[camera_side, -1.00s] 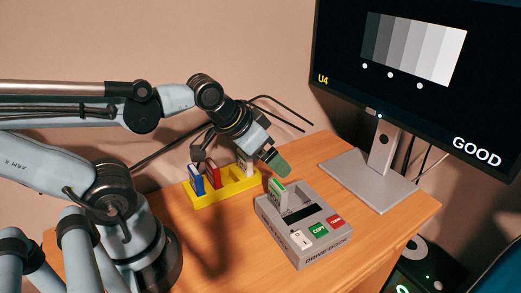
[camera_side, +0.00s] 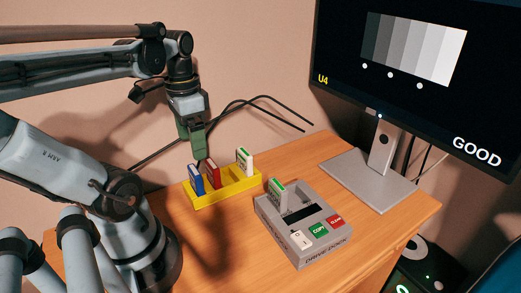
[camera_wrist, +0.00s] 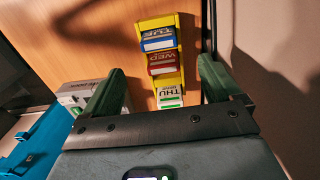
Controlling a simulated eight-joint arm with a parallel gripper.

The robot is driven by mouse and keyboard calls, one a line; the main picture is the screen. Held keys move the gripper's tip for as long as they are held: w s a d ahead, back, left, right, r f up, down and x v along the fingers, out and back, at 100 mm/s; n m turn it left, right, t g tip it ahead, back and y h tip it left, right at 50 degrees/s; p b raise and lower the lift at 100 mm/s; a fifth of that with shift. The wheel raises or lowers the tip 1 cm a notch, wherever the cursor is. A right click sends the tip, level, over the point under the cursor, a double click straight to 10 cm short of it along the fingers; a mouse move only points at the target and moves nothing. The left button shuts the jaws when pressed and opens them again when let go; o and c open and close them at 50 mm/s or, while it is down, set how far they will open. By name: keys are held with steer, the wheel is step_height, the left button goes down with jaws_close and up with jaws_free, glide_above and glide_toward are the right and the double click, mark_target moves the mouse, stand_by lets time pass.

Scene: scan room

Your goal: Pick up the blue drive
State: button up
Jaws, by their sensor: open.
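The blue drive (camera_side: 196,181), labelled TUE in the wrist view (camera_wrist: 157,40), stands upright in the left end slot of the yellow rack (camera_side: 228,197). The red drive (camera_side: 212,174), labelled WED, stands just beside it. My gripper (camera_side: 199,154) points down above the left part of the rack, close over the blue and red drives but apparently apart from them. In the wrist view my gripper (camera_wrist: 160,66) is open, with one green finger on each side of the row of drives and nothing between them. The exact height gap cannot be told.
A white and green drive (camera_side: 244,161), labelled THU, stands in the rack's right part. A grey drive dock (camera_side: 294,254) with another white and green drive (camera_side: 278,194) sits to the right. A monitor (camera_side: 420,75) stands behind. Black cables (camera_side: 265,103) run along the wall.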

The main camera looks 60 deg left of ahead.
mark_target(196, 169)
steer(key=shift+s+d+f, duration=0.1)
steer(key=shift+f, duration=5.15)
steer(key=c, duration=1.2)
steer(key=shift+o, duration=0.2)
steer(key=shift+r, duration=0.2)
